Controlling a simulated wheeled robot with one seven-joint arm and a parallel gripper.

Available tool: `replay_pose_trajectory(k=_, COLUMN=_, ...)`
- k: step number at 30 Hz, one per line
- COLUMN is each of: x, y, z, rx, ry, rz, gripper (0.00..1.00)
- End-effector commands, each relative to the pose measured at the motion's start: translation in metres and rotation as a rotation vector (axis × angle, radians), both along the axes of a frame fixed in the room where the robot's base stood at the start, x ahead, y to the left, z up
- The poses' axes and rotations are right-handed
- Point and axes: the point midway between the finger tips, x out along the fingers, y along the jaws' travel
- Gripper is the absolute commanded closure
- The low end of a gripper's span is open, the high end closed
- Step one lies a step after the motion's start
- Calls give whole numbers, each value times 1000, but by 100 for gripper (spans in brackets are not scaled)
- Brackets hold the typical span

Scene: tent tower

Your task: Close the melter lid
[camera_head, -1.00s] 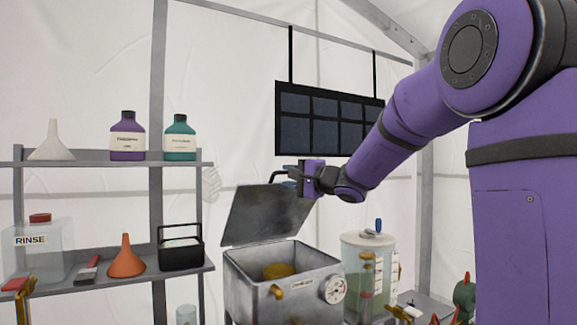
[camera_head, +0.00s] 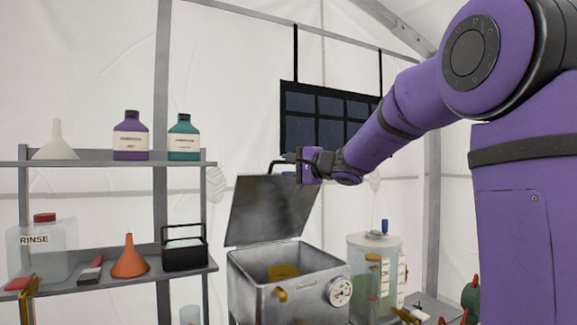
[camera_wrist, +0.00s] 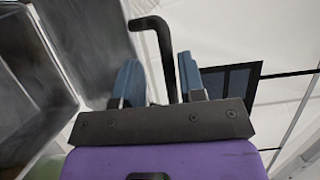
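The melter (camera_head: 262,297) is a grey metal box with a round dial and a yellow tap on its front. Its flat grey lid (camera_head: 265,212) stands raised at the back, so the inside is exposed, with something yellow in it. A dark bent handle (camera_head: 280,163) sits at the lid's top edge. My gripper (camera_head: 297,158) is at this handle. In the wrist view the handle (camera_wrist: 166,50) passes between the two blue fingers of my gripper (camera_wrist: 160,80). The fingers stand apart, with a gap on the left; the handle is close to the right finger, contact unclear.
A clear container (camera_head: 374,275) with a blue-topped lid stands right of the melter. A grey shelf (camera_head: 110,163) at left holds bottles, funnels, a black caddy (camera_head: 184,253) and a RINSE jug (camera_head: 42,250). A dark panel (camera_head: 325,118) hangs behind my arm.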

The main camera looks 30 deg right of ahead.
Motion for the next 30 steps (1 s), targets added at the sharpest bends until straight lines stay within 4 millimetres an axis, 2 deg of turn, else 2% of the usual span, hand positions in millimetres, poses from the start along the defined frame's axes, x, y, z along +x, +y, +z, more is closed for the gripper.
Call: replay_pose_trajectory(k=30, x=-54, y=-24, z=-19, rx=0, ry=-2, rz=-3, gripper=63)
